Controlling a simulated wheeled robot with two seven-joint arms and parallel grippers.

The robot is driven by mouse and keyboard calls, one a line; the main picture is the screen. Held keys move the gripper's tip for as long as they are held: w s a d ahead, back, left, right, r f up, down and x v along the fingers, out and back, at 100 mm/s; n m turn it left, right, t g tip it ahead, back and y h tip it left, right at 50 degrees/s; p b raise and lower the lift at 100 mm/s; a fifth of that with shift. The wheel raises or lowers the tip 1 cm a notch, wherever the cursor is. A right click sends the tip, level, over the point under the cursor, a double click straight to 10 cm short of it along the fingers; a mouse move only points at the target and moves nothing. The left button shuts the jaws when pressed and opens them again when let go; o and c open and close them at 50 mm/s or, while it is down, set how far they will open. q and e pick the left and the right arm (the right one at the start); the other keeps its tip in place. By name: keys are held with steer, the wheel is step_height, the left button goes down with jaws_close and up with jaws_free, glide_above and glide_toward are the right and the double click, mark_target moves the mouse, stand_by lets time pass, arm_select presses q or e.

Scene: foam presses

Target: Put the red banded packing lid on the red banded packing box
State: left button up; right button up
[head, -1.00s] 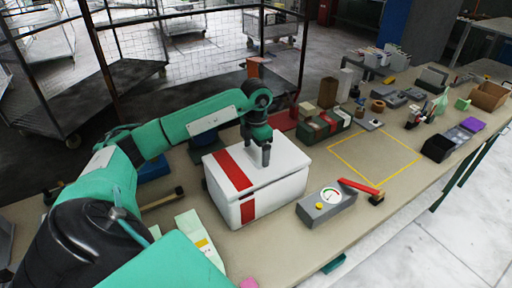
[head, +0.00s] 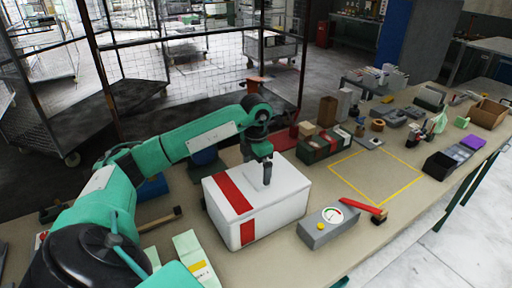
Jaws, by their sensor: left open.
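The red banded packing box (head: 222,219) stands on the bench in front of me, white with a red band on its front. The white red banded packing lid (head: 291,180) lies flat on it, its red stripe in line with the band on the box. I see no clear gap between them. My left gripper (head: 266,174) points down over the middle of the lid, open. Its fingertips are close to the lid's top; I cannot tell whether they touch it. The gripper hides a small part of the lid. My right gripper is not in view.
A grey gauge box (head: 317,232) and a red-handled tool (head: 364,207) lie right of the box. A green crate (head: 315,152) with small goods stands behind. The yellow taped square (head: 376,178) is empty. A black bin (head: 440,165) stands at the right.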

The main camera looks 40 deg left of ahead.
arm_select(q)
step_height(320, 180, up, 12)
steer(key=b, duration=0.1)
stand_by(0.4)
steer(key=shift+f, duration=0.15)
